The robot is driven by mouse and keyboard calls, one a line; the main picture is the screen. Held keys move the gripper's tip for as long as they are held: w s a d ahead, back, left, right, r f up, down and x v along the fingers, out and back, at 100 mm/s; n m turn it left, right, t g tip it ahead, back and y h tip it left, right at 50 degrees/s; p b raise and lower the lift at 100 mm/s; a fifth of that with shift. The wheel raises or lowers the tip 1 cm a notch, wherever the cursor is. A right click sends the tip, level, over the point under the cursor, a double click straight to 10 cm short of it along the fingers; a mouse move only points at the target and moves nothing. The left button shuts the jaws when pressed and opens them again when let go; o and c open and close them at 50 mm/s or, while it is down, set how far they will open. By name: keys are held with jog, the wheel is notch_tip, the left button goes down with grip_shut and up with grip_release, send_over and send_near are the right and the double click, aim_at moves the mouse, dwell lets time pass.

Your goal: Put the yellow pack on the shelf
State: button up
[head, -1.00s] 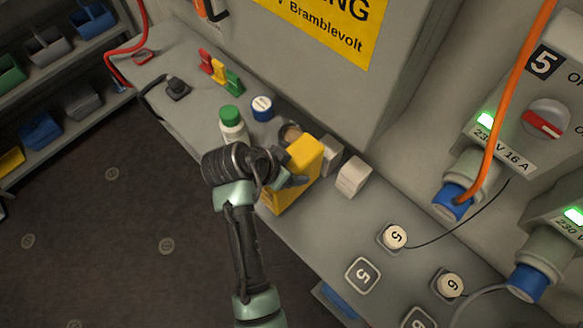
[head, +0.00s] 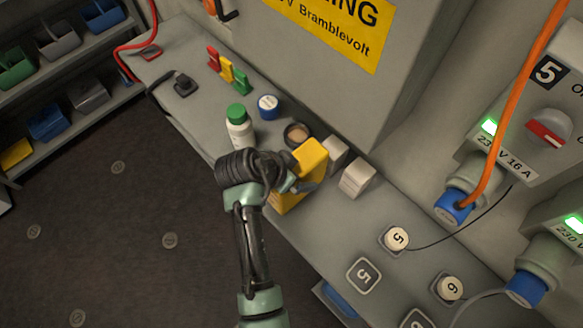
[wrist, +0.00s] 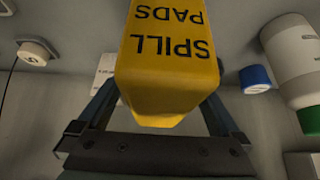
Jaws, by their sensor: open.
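The yellow pack (head: 312,158) stands on the grey bench, beside the white-grey boxes. In the wrist view the pack (wrist: 168,50) reads "SPILL PADS" and fills the space between my fingers. My gripper (head: 293,184) is open at the pack's near side, and its dark fingers reach along both sides of it. In the wrist view my gripper (wrist: 158,100) shows a finger on each side; whether either touches the pack is unclear. At the far left stands a shelf rack (head: 75,135) holding bins. The pack's lower part is partly hidden by my gripper in the head view.
A cabinet (head: 345,85) rises behind. Open floor (head: 110,230) lies left of the bench.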

jog(key=b+v, duration=0.1)
jog(key=v, duration=1.1)
